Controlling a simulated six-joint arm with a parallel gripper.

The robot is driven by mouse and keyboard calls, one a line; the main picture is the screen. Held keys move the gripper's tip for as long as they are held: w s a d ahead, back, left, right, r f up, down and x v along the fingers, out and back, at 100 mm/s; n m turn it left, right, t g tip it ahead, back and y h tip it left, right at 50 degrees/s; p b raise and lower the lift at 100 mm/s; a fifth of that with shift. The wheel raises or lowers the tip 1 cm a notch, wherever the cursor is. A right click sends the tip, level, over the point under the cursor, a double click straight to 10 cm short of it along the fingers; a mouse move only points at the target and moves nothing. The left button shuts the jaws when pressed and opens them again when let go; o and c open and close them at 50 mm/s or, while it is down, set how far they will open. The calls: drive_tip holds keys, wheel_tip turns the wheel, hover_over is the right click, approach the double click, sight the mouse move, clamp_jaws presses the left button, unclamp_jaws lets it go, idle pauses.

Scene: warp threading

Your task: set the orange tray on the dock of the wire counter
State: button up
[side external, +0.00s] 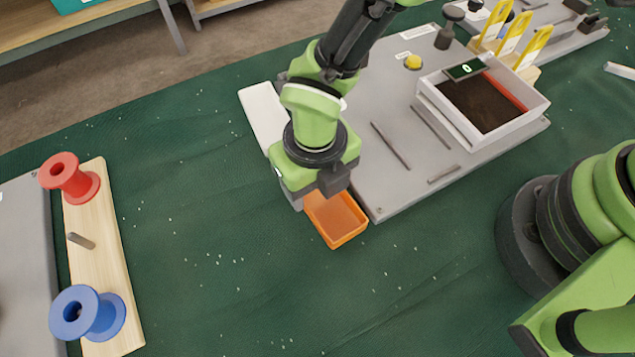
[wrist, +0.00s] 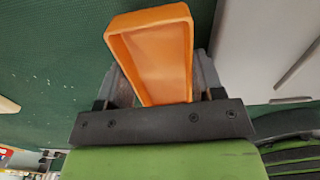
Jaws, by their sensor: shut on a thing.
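The orange tray (side external: 338,220) is a small open box, held beside the left edge of the grey plate of the wire counter (side external: 395,160). In the wrist view the tray (wrist: 150,20) looks empty, and its near end sits between my fingers. How high the tray is above the green mat is hard to tell. Slots and short bars (side external: 390,145) show on the grey plate. Which part is the dock is unclear, and my gripper hides some of the plate's edge.
A white box with dark filling (side external: 435,95) and a small display stands on the plate, near a yellow button (side external: 413,62). A red spool (side external: 70,178) and a blue spool (side external: 88,313) stand on a wooden board at left. The mat between is clear.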

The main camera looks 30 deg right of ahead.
wheel_tip(320, 180, up, 9)
hover_over(404, 129)
drive_tip(key=shift+m, duration=0.4)
drive_tip(key=shift+f, duration=2.8)
drive_tip(key=shift+s+f, duration=0.1)
drive_tip(key=shift+f, duration=0.1)
drive_tip(key=shift+f, duration=0.2)
drive_tip(key=shift+f, duration=0.15)
drive_tip(key=shift+f, duration=0.25)
drive_tip(key=shift+f, duration=0.1)
